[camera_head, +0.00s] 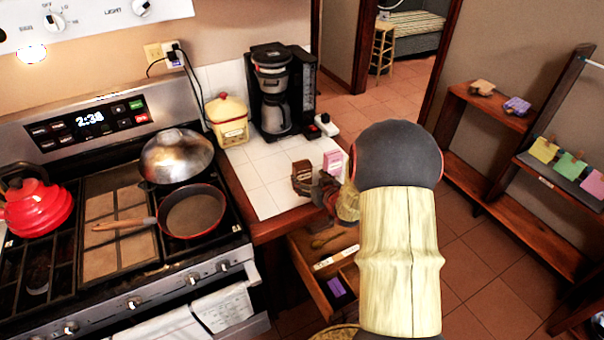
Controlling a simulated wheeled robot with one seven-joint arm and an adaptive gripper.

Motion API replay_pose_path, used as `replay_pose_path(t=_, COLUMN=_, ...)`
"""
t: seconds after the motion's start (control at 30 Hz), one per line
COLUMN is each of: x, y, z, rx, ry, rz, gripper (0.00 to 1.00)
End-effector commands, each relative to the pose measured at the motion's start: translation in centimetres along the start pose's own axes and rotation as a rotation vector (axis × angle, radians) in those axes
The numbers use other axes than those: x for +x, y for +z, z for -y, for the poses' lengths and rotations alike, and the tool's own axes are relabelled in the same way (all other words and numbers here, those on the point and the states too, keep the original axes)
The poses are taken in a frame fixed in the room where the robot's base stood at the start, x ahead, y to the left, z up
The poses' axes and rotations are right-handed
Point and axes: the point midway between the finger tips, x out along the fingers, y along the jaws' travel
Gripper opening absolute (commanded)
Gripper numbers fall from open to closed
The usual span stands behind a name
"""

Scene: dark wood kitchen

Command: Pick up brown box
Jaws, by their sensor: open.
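A small brown box (301,180) stands on the white tiled counter, near its front right edge. My gripper (321,187) is at the counter's edge, just right of the brown box. Its jaws are open, and the fingers are small and partly blurred in this view. I cannot tell whether they touch the box. My arm hides part of the gripper's right side.
A pink box (333,162) stands close behind my gripper. A coffee maker (280,90) and a yellow canister (228,122) stand at the back of the counter. The stove (120,270) is to the left. An open drawer (312,283) juts out below the counter.

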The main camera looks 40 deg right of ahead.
Motion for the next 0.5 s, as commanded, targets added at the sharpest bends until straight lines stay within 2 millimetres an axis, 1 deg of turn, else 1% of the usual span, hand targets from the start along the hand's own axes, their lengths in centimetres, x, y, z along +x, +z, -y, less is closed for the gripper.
replay_pose_path(t=0.03, x=0.7, y=0.1, z=0.1, rx=-0.001, ry=-0.001, rz=-0.001, gripper=0.71)
replay_pose_path(t=0.23, x=2.7, y=0.0, z=0.1, rx=-0.002, ry=-0.001, rz=0.000, gripper=0.71)
replay_pose_path(t=0.4, x=5.2, y=-0.2, z=0.1, rx=-0.002, ry=-0.001, rz=0.001, gripper=0.71)
replay_pose_path(t=0.5, x=6.3, y=-0.3, z=0.1, rx=-0.002, ry=-0.001, rz=0.001, gripper=0.71)
